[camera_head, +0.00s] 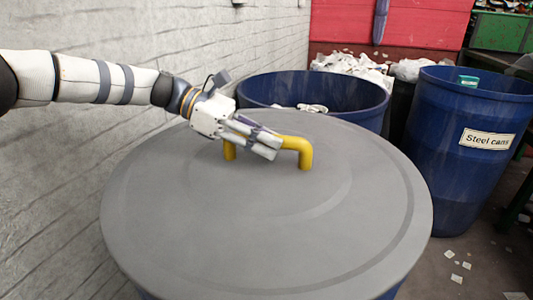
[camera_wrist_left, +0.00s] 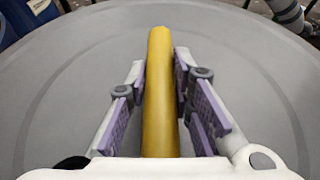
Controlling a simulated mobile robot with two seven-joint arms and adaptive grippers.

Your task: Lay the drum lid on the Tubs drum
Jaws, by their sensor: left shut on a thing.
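The drum lid (camera_head: 200,240) is a large grey disc with a raised yellow bar handle (camera_head: 306,155). It fills the lower middle of the head view. My left gripper (camera_head: 265,143) is shut on the handle. In the left wrist view the yellow handle (camera_wrist_left: 160,120) runs between the purple finger pads, above the grey lid (camera_wrist_left: 60,110). A blue drum (camera_head: 394,291) shows in slivers under the lid's near edge. Its label is hidden, and I cannot tell whether the lid touches its rim. My right gripper is not in view.
An open blue drum (camera_head: 350,108) stands just behind the lid. A blue drum labelled Steel cans (camera_head: 450,175) stands to the right. A white brick wall (camera_head: 50,200) runs close along the left. Paper scraps (camera_head: 457,278) lie on the floor at right.

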